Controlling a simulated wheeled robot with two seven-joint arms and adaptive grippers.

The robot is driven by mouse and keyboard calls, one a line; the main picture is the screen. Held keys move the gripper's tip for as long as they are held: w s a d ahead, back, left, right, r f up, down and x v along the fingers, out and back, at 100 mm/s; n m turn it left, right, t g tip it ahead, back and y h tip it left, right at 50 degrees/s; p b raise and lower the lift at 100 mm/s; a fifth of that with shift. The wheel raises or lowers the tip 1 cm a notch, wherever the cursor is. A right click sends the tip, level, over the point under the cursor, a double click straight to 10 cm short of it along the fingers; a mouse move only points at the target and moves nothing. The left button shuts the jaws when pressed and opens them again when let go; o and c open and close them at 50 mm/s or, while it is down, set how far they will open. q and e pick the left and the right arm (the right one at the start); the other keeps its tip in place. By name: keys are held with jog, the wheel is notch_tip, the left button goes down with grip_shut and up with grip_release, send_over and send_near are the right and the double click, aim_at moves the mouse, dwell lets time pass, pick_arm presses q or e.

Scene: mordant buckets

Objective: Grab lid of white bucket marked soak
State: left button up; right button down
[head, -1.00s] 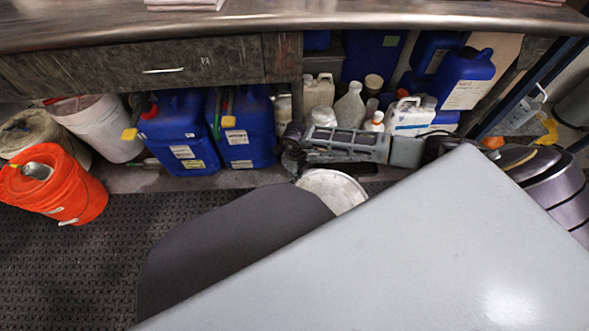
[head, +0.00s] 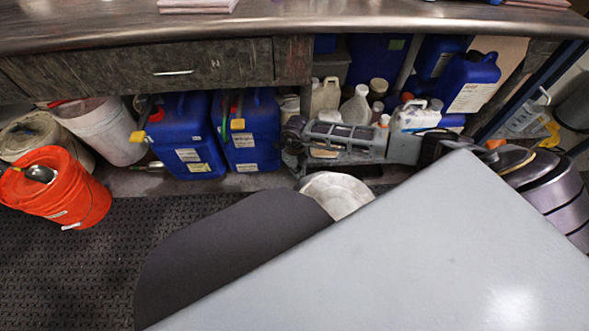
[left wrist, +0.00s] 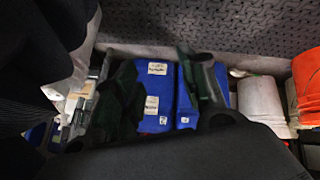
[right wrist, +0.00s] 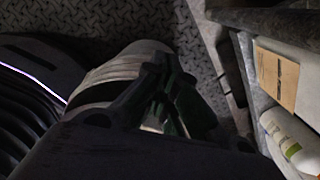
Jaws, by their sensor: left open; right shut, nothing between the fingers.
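No "soak" marking is readable. My right gripper is shut and empty, just above and left of the lid; contact cannot be told. In the right wrist view a pale ribbed bucket (right wrist: 125,68) stands behind the shut fingers (right wrist: 175,105). Another white bucket (head: 105,130) stands at the left under the counter. My left gripper (left wrist: 160,100) is open and empty, with blue jugs beyond its fingers.
Blue jugs (head: 187,140) and several pale bottles (head: 355,106) crowd the shelf under the counter (head: 250,22). An orange bucket (head: 75,198) holding a metal item stands at the left. Dark lidded containers (head: 540,180) stand at the right. The textured floor (head: 90,260) is clear at lower left.

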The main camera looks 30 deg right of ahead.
pick_arm(q)
notch_tip(320, 180, up, 7)
jog(key=g+p, duration=0.1)
jog(key=p, duration=0.2)
jog(key=shift+s+a+f+m+y+p, duration=0.2)
jog(key=shift+a+m+y+p, duration=0.1)
jog(key=shift+a+y, duration=0.15)
pick_arm(e)
notch_tip(320, 180, up, 10)
jog(key=shift+f, duration=0.25)
jog(key=shift+d, duration=0.1)
